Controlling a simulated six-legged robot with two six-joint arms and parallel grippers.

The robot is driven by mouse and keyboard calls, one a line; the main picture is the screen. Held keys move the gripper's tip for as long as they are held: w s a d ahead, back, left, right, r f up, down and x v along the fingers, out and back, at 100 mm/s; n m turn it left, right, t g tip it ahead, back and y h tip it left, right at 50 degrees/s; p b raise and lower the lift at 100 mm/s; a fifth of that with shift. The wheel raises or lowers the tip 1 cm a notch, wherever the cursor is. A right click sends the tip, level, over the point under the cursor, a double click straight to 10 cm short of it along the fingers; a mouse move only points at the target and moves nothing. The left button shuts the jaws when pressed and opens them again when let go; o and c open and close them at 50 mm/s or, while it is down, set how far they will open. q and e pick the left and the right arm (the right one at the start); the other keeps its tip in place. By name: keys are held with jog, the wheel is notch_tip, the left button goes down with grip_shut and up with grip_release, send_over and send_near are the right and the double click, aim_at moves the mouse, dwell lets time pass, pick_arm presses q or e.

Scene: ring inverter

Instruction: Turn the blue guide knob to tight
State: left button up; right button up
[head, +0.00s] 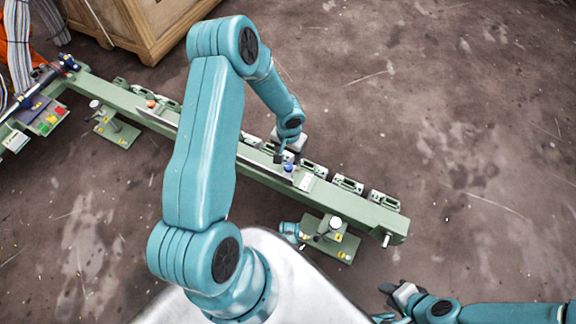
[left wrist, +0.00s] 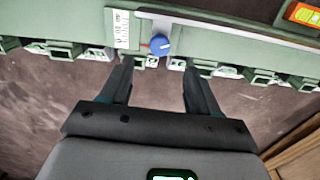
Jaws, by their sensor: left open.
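The blue guide knob (head: 288,167) sits on the green rail (head: 245,152), in front of my left gripper.
Several green clamps line the rail's far side. An orange knob (head: 151,103) is further left on the rail. A control panel (head: 45,115) with coloured buttons is at the left end. A wooden crate (head: 145,25) stands behind. The floor to the right is clear.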

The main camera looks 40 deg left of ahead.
pick_arm(q)
notch_tip(320, 180, down, 8)
jog(key=b, duration=0.2)
jog(key=shift+b, duration=0.3)
pick_arm(e)
jog(key=f, duration=0.2)
jog(key=d+f, duration=0.1)
jog(key=shift+w, duration=0.25)
pick_arm(q)
jog(key=c, duration=1)
